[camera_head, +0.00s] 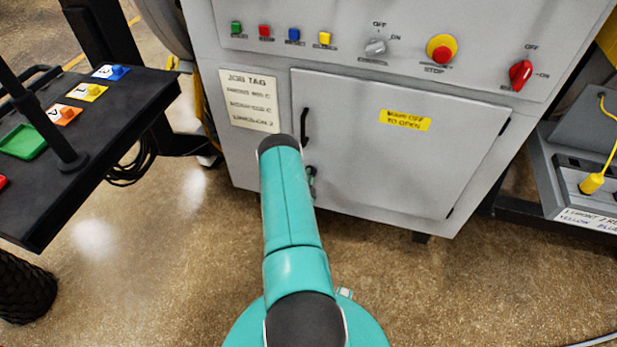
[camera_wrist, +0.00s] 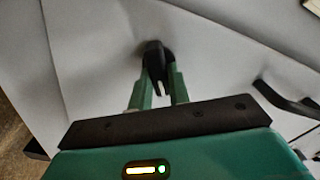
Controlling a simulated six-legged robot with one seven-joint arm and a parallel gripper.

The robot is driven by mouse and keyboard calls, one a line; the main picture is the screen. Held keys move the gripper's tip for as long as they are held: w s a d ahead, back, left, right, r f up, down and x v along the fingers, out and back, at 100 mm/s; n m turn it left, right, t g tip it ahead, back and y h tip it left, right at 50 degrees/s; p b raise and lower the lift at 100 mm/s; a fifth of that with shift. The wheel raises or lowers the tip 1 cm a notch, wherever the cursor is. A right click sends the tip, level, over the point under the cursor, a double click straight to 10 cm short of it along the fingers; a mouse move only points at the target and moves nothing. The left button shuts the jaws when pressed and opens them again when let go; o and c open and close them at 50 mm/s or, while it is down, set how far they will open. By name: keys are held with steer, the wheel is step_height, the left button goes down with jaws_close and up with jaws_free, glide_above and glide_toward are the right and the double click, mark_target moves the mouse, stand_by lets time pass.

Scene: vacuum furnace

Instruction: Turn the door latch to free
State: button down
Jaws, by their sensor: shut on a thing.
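The door latch (camera_wrist: 153,52) is a small black knob on the grey cabinet door, seen in the wrist view. My gripper (camera_wrist: 158,82) has its two green fingers on either side of the latch and is shut on it. In the head view my arm covers most of this spot; only a bit of the gripper (camera_head: 312,182) shows at the door's lower left edge. The latch's exact angle is hard to read. The cabinet door (camera_head: 400,160) looks closed and carries a yellow label (camera_head: 405,120) about main off to open.
A black door handle (camera_head: 305,126) stands out just above the gripper. The panel above has several buttons, a grey selector (camera_head: 376,47), an emergency stop (camera_head: 441,48) and a red switch (camera_head: 520,73). A black table (camera_head: 85,185) stands left. The front floor is mostly clear.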

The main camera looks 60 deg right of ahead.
steer(key=m, duration=0.4)
steer(key=shift+f, duration=0.1)
stand_by(0.4)
steer(key=c, duration=1.3)
jaws_free()
steer(key=a, duration=0.4)
steer(key=s+a, duration=0.1)
steer(key=a, duration=0.4)
steer(key=s+a, duration=0.1)
steer(key=a, duration=0.3)
steer(key=shift+s+a, duration=0.1)
steer(key=shift+a, duration=0.25)
